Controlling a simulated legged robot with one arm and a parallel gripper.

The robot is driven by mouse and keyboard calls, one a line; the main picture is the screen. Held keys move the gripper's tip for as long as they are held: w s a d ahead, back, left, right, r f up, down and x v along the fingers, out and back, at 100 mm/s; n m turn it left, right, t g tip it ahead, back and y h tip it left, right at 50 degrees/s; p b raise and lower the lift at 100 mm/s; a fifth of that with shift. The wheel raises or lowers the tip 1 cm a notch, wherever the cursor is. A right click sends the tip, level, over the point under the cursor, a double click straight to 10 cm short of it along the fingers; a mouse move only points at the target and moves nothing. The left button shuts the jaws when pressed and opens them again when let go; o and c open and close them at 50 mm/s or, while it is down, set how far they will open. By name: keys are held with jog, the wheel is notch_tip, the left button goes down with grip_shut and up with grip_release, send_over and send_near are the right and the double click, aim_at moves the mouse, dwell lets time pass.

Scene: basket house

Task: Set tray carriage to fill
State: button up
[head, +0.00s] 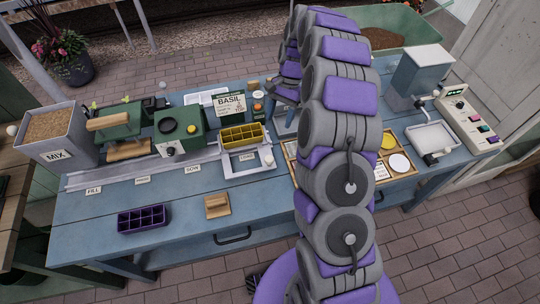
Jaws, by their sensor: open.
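The tray carriage (235,172) is a white frame with a pale knob (269,161) at its right front. A yellow cell tray (242,134) sits on it. It stands at the right end of the grey rail (140,174), right of the SOW label (192,169). The FILL label (94,190) is at the rail's left end, near the MIX hopper (56,131). My gripper (287,96) is only partly seen, beside my arm's upper part and above the bench, right of the carriage and apart from it. It is open; its fingertips are hard to make out.
Green machines (180,127) stand behind the rail. A purple cell tray (143,219) and a wooden block (216,206) lie in front. At right are a wooden tray (402,163), a white basin (433,137) and a button panel (468,117). My arm hides the bench's middle.

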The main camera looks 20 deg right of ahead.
aim_at(269, 158)
jog(key=b+x, duration=0.2)
jog(key=x, duration=1.4)
jog(key=shift+b, duration=0.35)
jog(key=shift+r, duration=0.1)
grip_shut()
